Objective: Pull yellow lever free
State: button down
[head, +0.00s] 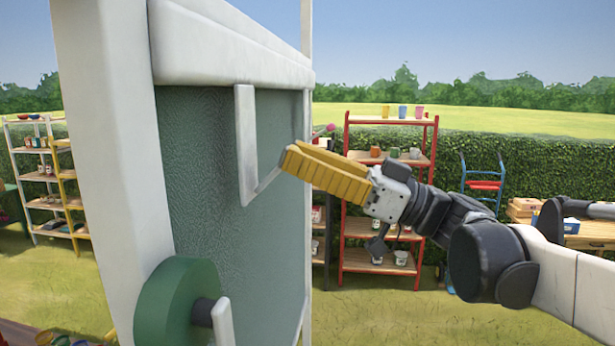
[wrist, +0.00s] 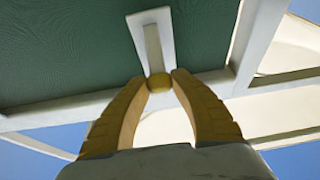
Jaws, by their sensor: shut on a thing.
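My gripper (head: 287,158) has yellow ribbed fingers and reaches in from the right to the green panel (head: 205,190) in its white frame. In the wrist view, my gripper (wrist: 159,76) is shut with its fingertips on a small round yellow lever end (wrist: 159,83). The lever end sits at the near end of a pale bracket (wrist: 152,42) on the panel. The bracket (head: 245,135) also shows in the head view, just left of the fingertips. In the head view the yellow lever cannot be told apart from the yellow fingers.
A green round wheel (head: 172,300) with a dark hub sticks out low on the white frame (head: 110,150). A red shelf (head: 345,200) with pots stands behind my gripper. A white shelf (head: 30,185) stands at far left. Grass lies open at lower right.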

jog(key=shift+d+f+y+b, duration=0.3)
jog(key=shift+f+y+b, duration=0.15)
jog(key=shift+y+b, duration=0.5)
jog(key=shift+d+f+y+b, duration=0.3)
jog(key=shift+f+y+b, duration=0.15)
jog(key=shift+y+b, duration=0.45)
jog(key=c, duration=1.1)
grip_release()
jog(key=shift+o, duration=0.2)
jog(key=shift+t, duration=0.3)
jog(key=v, duration=1.2)
jog(key=shift+r, duration=0.15)
